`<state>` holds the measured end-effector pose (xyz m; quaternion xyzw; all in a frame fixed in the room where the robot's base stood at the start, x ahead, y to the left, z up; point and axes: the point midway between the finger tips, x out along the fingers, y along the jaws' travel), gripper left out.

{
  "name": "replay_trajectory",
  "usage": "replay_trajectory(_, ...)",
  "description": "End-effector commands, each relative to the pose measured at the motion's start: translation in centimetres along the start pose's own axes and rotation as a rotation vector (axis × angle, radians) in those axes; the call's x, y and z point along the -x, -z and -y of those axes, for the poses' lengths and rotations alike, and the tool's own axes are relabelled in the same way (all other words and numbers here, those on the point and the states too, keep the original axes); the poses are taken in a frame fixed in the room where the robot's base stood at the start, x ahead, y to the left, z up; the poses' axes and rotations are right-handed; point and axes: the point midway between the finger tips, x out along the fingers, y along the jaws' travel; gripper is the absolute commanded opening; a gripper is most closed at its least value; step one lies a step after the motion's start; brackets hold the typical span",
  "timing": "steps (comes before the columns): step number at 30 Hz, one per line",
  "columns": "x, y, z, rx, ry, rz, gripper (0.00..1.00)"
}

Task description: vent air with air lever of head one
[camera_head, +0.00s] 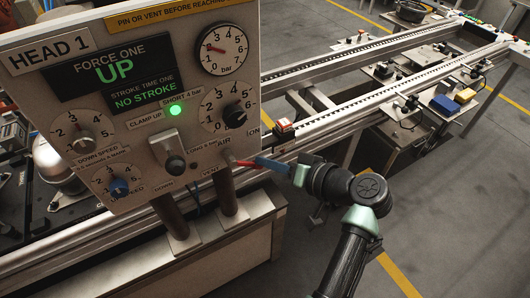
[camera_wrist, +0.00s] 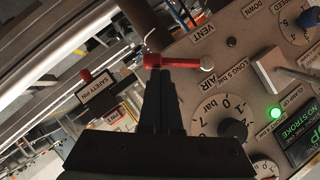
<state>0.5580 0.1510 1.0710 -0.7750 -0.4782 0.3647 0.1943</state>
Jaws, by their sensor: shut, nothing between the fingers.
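The HEAD 1 panel (camera_head: 150,60) fills the left of the head view. Its red air lever (camera_head: 243,163) sticks out at the lower right edge, by the AIR and VENT labels. In the wrist view the red lever (camera_wrist: 175,62) lies across the fingertips, with a pale round end at right. My gripper (camera_head: 262,162) reaches in from the right, its tips at the lever. In the wrist view my gripper's dark fingers (camera_wrist: 164,72) are together, with nothing between them. They overlap the lever in the picture; whether they touch it I cannot tell.
The round pressure gauge (camera_head: 222,48) has its red needle toward the left. A green lamp (camera_head: 175,110) is lit. The clamp lever (camera_head: 174,165) and black knob (camera_head: 234,116) are close by. Metal posts (camera_head: 230,200) stand below the panel. A conveyor (camera_head: 380,85) runs behind my arm.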

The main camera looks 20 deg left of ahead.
Motion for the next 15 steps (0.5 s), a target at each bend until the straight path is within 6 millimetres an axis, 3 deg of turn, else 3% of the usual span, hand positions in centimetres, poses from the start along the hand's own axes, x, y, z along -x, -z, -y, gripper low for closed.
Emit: replay_trajectory(15,-1.8,-3.1,-1.1,-0.428,0.246,0.003,0.00)
